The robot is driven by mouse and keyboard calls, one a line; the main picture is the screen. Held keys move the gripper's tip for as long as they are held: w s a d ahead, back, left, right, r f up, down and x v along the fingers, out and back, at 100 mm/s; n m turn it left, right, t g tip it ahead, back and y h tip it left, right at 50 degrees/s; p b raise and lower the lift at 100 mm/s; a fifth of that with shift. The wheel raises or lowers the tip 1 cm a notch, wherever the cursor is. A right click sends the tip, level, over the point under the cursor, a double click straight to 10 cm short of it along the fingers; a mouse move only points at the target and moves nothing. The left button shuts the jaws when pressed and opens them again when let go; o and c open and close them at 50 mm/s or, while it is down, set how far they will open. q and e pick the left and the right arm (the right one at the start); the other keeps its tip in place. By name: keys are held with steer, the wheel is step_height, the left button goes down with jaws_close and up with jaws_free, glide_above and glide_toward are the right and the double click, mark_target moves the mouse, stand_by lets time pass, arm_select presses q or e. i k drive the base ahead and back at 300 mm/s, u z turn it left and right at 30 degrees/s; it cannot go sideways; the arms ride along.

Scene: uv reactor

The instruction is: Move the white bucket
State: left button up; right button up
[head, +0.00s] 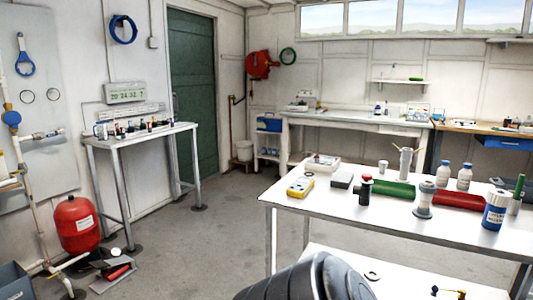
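A white bucket (244,150) stands low near the far corner, just right of the green door and below a wall pipe. It looks small and far off, and its base and handle are hard to make out. Neither of my grippers is in view. A dark grey rounded part, which looks like one of my arm links, shows at the bottom edge, far from the bucket.
A white table (340,205) with bottles and tools fills the right foreground. A narrow bench (140,138) lines the left wall. A red tank (77,222) and loose parts lie at lower left. Open grey floor (200,230) runs between them towards the bucket.

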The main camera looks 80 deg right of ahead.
mark_target(245, 148)
steer(key=z, duration=2)
steer(key=i, duration=4.7)
steer(key=z, duration=1)
steer(key=i, duration=5.05)
steer(key=u, duration=0.3)
